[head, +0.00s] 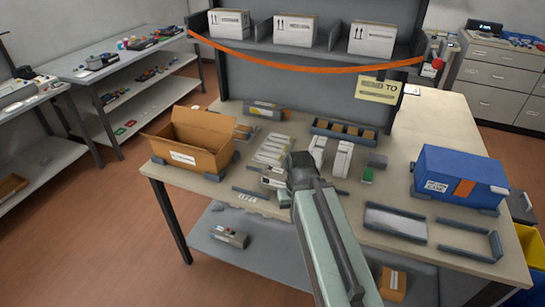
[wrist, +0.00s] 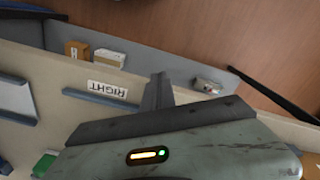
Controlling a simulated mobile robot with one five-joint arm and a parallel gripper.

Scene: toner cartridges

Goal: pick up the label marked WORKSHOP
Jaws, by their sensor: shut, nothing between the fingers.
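I cannot read the word WORKSHOP on any label in these views. My gripper (head: 300,165) is above the middle of the workbench, in front of white boxes; my arm hides part of the bench. In the wrist view my gripper (wrist: 158,92) shows a dark finger, shut, with nothing held. A white label reading RIGHT (wrist: 108,88) lies upside down in that view, beside a grey strip. In the head view, a small white label (head: 246,197) near the front left bench edge is too small to read.
An open cardboard box (head: 193,145) stands on the left of the workbench (head: 440,120). A blue box (head: 455,178) stands at the right. White boxes (head: 342,158) and a grey divided tray (head: 343,132) are near the middle. A yellow sign (head: 379,90) hangs behind. A lower shelf (head: 260,240) holds small boxes.

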